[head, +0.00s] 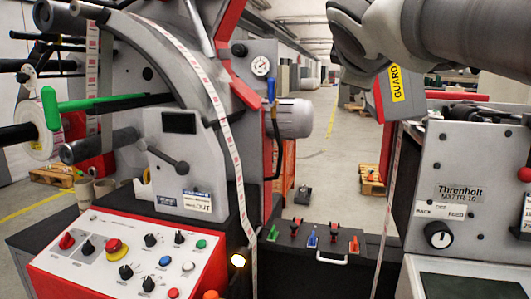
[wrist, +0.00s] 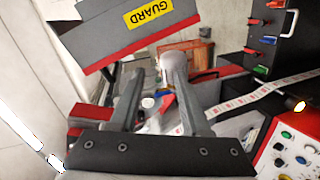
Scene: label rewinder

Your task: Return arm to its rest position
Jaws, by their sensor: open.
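My arm (head: 470,35) reaches in from the upper right of the head view, in front of the machine's right part. Its grey wrist end is at the top, close to the guard (head: 395,94), a grey and red block with a yellow GUARD label. I cannot make out the fingers in the head view. In the wrist view my gripper (wrist: 158,82) is open, its two dark fingers apart. A white, round-ended part shows between and beyond the fingers; I cannot tell whether it touches one. The guard also shows in the wrist view (wrist: 125,35), beyond the fingertips at upper left.
The control panel (head: 130,262) with knobs and buttons is at lower left. A label web (head: 232,150) runs down the middle. A black box with coloured levers (head: 320,245) stands behind. The Threnholt unit (head: 470,170) fills the right. Open floor (head: 335,150) shows beyond.

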